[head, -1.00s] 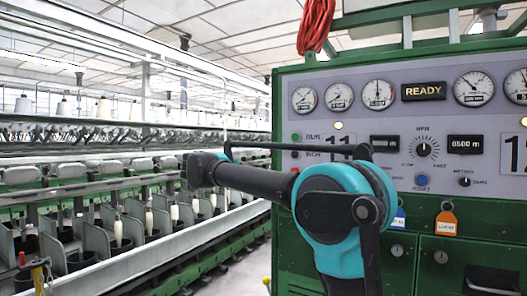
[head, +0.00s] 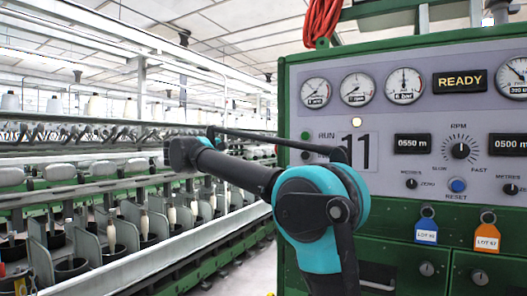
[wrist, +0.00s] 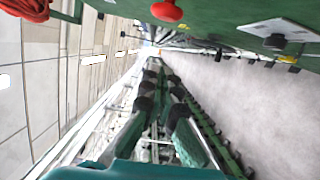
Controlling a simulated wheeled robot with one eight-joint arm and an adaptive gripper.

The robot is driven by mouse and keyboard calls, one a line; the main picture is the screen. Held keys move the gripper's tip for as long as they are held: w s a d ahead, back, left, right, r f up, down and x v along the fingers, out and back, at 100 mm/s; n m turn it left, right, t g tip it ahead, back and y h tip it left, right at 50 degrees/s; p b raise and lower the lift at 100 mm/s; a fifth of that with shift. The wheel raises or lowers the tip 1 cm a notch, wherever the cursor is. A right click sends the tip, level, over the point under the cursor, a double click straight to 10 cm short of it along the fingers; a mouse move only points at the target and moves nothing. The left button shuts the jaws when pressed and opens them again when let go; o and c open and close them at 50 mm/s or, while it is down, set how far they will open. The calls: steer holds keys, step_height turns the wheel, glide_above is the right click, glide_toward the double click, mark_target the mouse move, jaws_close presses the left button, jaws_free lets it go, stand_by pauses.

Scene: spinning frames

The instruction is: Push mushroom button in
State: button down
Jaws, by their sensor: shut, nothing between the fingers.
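The red mushroom button (wrist: 166,11) shows at the top of the wrist view, sticking out from a green panel (wrist: 215,14). I do not see the button in the head view. My gripper (wrist: 160,70) reaches up the middle of the wrist view, its dark-jointed fingers close together and shut, with nothing held. It is below the button in the picture and apart from it. In the head view my arm hides part of the control panel, and the gripper cannot be made out.
The green cabinet with its grey control panel (head: 390,185) fills the right of the head view, with gauges, a READY display (head: 460,81) and a blue reset button (head: 457,185). Spinning frames (head: 100,215) line the left. Bare grey floor (wrist: 245,95) shows in the wrist view.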

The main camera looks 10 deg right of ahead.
steer(key=w+d, duration=0.3)
steer(key=d, duration=0.8)
steer(key=shift+w, duration=0.35)
steer(key=shift+s+d, duration=0.65)
steer(key=shift+d, duration=0.25)
steer(key=v, duration=1.2)
steer(key=shift+a, duration=0.3)
steer(key=shift+w, duration=0.15)
